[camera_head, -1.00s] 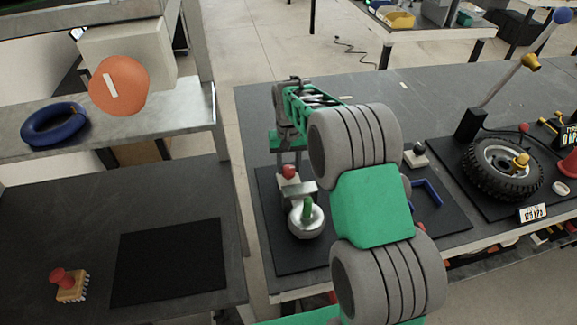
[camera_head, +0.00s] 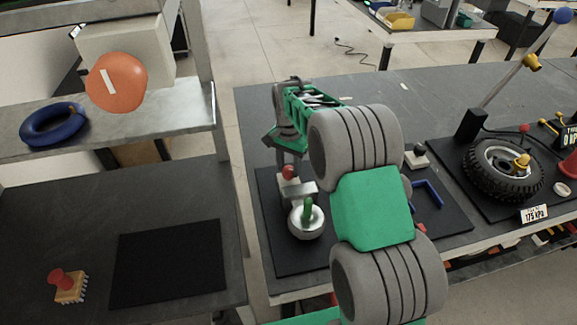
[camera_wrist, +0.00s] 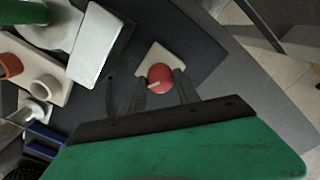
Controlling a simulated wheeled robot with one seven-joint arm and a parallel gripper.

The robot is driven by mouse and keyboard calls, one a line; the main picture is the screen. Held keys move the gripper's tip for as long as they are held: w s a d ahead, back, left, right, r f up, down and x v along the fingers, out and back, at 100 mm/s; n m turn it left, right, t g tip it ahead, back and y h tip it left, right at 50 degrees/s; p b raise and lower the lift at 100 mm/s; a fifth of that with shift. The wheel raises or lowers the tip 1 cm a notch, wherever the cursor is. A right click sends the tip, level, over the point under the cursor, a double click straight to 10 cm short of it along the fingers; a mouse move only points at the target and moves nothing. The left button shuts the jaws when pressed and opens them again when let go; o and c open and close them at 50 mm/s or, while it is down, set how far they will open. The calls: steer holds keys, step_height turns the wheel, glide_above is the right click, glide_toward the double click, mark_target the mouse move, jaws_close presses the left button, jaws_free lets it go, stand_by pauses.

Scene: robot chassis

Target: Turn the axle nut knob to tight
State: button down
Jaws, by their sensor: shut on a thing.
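A small round red knob (camera_wrist: 160,77) with a pale pointer mark sits on a light square base (camera_wrist: 161,55) in the wrist view. The mark points to the left there. My gripper (camera_wrist: 161,82) has its dark fingers on either side of the knob, shut on it. In the head view the red knob (camera_head: 289,172) shows just below my gripper (camera_head: 291,156), on the black mat (camera_head: 283,258). The fingertips are partly hidden there, and any tight or loose label cannot be read.
A silver round part with a green handle (camera_head: 306,220) stands close to the knob. A blue bent tool (camera_head: 432,190) and a tyre (camera_head: 481,176) lie to the right. A large orange dial (camera_head: 117,82) and a blue ring (camera_head: 54,123) are at the left shelf.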

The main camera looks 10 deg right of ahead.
mark_target(289, 169)
stand_by(0.3)
steer(key=c, duration=0.9)
jaws_free()
step_height(289, 169, up, 8)
steer(key=shift+f+b, duration=0.1)
steer(key=shift+b, duration=0.3)
steer(key=s+r+n+t, duration=0.1)
steer(key=s+r+n, duration=0.15)
steer(key=s, duration=0.45)
steer(key=s+r+n+t, duration=0.1)
steer(key=s+r+n, duration=0.15)
steer(key=s, duration=0.45)
steer(key=s+f+n+t, duration=0.1)
steer(key=s+f+n, duration=0.2)
steer(key=s, duration=0.8)
steer(key=shift+n, duration=0.3)
